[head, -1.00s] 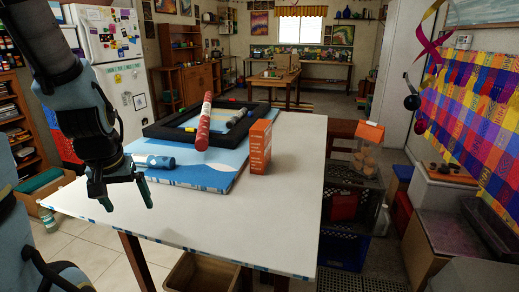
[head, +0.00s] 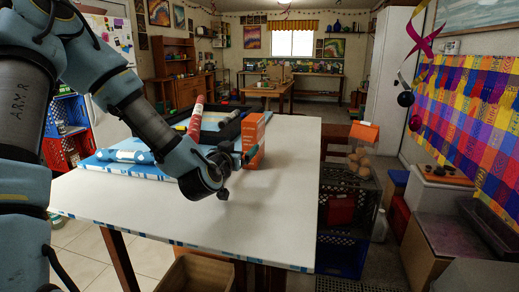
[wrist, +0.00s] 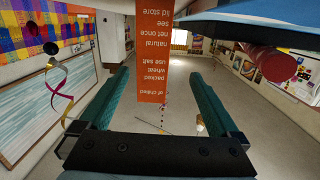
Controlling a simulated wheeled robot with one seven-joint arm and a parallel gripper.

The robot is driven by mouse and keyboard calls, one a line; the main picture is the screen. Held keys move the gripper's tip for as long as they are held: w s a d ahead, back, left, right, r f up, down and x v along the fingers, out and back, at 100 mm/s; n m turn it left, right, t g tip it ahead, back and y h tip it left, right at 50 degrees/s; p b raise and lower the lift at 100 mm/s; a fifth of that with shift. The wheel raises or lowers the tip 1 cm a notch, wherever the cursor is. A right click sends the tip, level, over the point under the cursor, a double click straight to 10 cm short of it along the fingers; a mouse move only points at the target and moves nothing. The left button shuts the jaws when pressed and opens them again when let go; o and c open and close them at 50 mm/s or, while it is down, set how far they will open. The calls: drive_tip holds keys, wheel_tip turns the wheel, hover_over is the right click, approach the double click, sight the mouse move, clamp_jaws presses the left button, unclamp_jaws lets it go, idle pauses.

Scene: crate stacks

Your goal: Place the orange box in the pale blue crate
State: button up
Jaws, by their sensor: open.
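The orange box (head: 253,132) stands upright on the white table (head: 262,220), partly hidden behind my gripper in the head view. My gripper (head: 235,160) is beside the box, low over the table. In the wrist view, which is upside down, the box (wrist: 153,60) shows between the two green fingers of my gripper (wrist: 158,76). The fingers are open, with a gap on each side of the box. I cannot make out a pale blue crate in either view.
A red tube (head: 196,118) leans on a black-framed tray behind my arm, with a blue cylinder (head: 130,156) to the left. The table's front is clear.

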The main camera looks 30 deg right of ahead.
sight(248, 137)
drive_tip(key=shift+s+d+r+n+t, duration=0.15)
drive_tip(key=shift+d+r+n+t, duration=0.15)
drive_tip(key=shift+d+r+t, duration=0.15)
drive_tip(key=x, duration=0.2)
drive_tip(key=p+x, duration=0.1)
drive_tip(key=x, duration=0.1)
drive_tip(key=shift+d+r+p, duration=0.2)
drive_tip(key=shift+d+p, duration=0.05)
drive_tip(key=shift+p, duration=0.05)
drive_tip(key=p+x, duration=0.1)
drive_tip(key=x, duration=0.3)
drive_tip(key=p+x, duration=0.1)
drive_tip(key=x, duration=0.1)
drive_tip(key=shift+d+f+p, duration=0.1)
drive_tip(key=shift+f+p, duration=0.15)
drive_tip(key=shift+p, duration=0.1)
drive_tip(key=shift+c, duration=0.2)
clamp_jaws()
